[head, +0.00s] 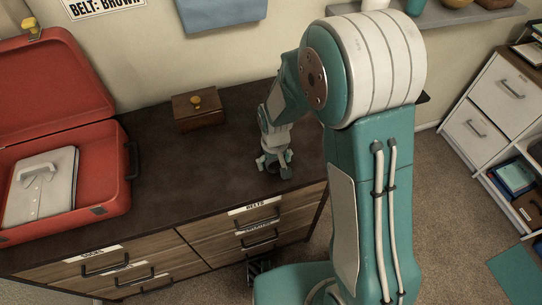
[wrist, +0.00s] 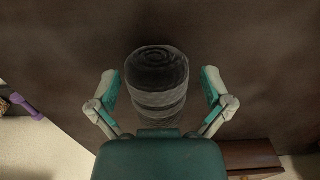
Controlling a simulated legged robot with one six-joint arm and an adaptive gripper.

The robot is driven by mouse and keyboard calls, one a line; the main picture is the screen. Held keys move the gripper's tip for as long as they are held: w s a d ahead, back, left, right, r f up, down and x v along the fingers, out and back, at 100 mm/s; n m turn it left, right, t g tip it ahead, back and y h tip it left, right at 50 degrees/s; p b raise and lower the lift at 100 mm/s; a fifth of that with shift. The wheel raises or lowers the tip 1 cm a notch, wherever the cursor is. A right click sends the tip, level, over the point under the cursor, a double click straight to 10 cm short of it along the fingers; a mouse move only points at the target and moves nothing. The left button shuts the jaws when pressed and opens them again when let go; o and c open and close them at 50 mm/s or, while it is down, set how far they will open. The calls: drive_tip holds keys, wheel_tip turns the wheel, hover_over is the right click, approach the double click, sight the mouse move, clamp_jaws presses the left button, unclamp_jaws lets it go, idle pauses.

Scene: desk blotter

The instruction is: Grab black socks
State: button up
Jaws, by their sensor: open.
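The black socks (wrist: 157,68) are a dark rolled bundle with lighter grey bands, on the dark dresser top (head: 150,165). In the wrist view they sit between the two spread fingers of my gripper (wrist: 160,85), with a gap on each side. The near end of the roll is hidden by my gripper's palm. In the head view my gripper (head: 274,162) is open and low over the right part of the dresser top, near its front edge. There its fingers largely hide the socks.
A small wooden box (head: 198,112) with a yellow knob stands behind and left of my gripper. An open red suitcase (head: 100,205) holding a folded pale shirt (head: 40,185) is at the left. A white shelf unit (head: 482,105) stands at the right. The dresser top between suitcase and gripper is clear.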

drive_tip(key=shift+d+f, duration=0.1)
drive_tip(key=shift+d, duration=0.05)
drive_tip(key=shift+c, duration=0.3)
drive_tip(key=c, duration=1)
